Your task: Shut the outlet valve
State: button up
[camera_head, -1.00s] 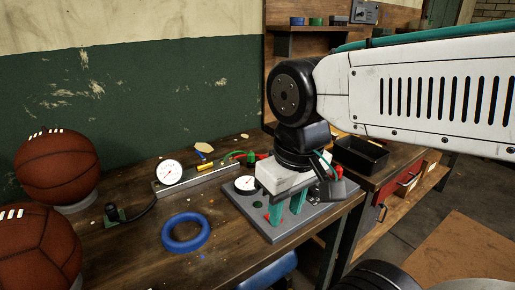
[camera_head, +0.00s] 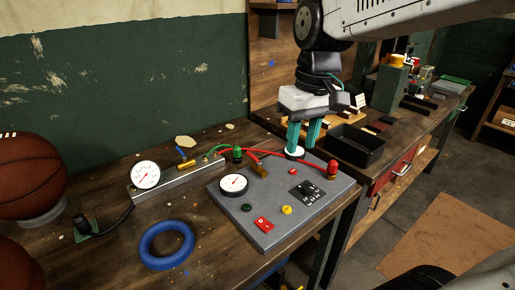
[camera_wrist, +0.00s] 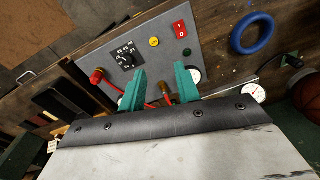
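No part is labelled as the outlet valve, so I cannot tell which one it is. A brass fitting with a blue handle (camera_head: 182,157) sits at the metal rail's far end. Another brass fitting (camera_head: 259,170) stands on the grey panel (camera_head: 262,205), near the green (camera_head: 237,153) and red (camera_head: 332,169) hose fittings. My gripper (camera_head: 302,143) has two teal fingers, parted and empty, over the panel's far edge. In the wrist view, the panel's brass fitting (camera_wrist: 163,88) appears between the fingers, and the right finger partly covers the gauge (camera_wrist: 196,76).
Red hoses (camera_head: 285,151) arch close to my fingers. A black tray (camera_head: 352,148) stands to the right. A blue ring (camera_head: 166,258) and basketballs (camera_head: 30,175) lie left.

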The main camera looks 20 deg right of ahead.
jog(key=w+f+n, duration=0.1)
jog(key=w+f, duration=0.2)
jog(key=w, duration=1)
jog(key=n+g+y, duration=0.1)
send_near(252, 155)
jog(key=f, duration=0.4)
jog(key=a+f, duration=0.1)
jog(key=f, duration=0.2)
jog(key=shift+f, duration=0.35)
grip_shut()
